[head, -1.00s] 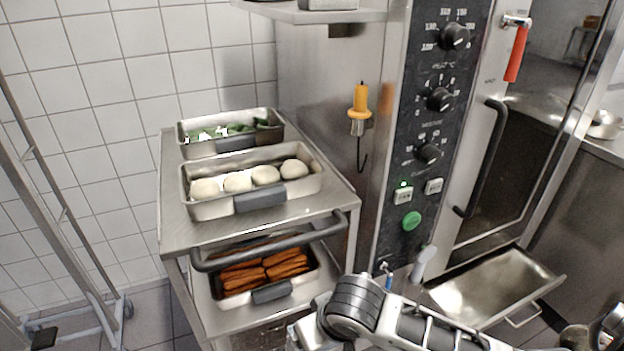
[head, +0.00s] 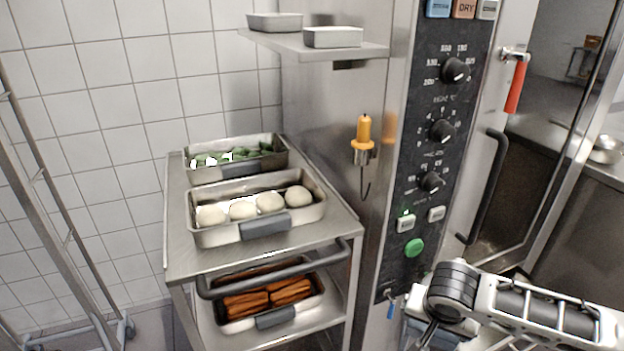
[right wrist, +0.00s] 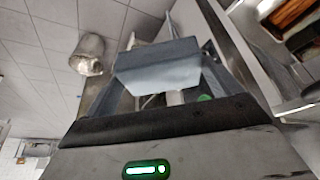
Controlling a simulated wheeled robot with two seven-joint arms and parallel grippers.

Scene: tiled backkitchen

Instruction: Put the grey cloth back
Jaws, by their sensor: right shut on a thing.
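In the right wrist view my right gripper (right wrist: 160,85) is shut on a blue-grey, flat-faced thing, which looks like the folded grey cloth (right wrist: 158,66). In the head view my right arm comes in from the lower right, in front of the lower part of the oven. The gripper's fingers are cut off or hidden at the bottom edge there, and the cloth cannot be made out clearly. My left gripper is in neither view.
A steel trolley (head: 180,262) on the left holds a tray of dough balls (head: 300,222), a tray of greens (head: 276,160) and, below, a tray of sausages (head: 318,306). The oven panel (head: 395,255) stands beside it. A wall shelf (head: 290,44) carries two small tins. The oven door handle (head: 488,190) juts out.

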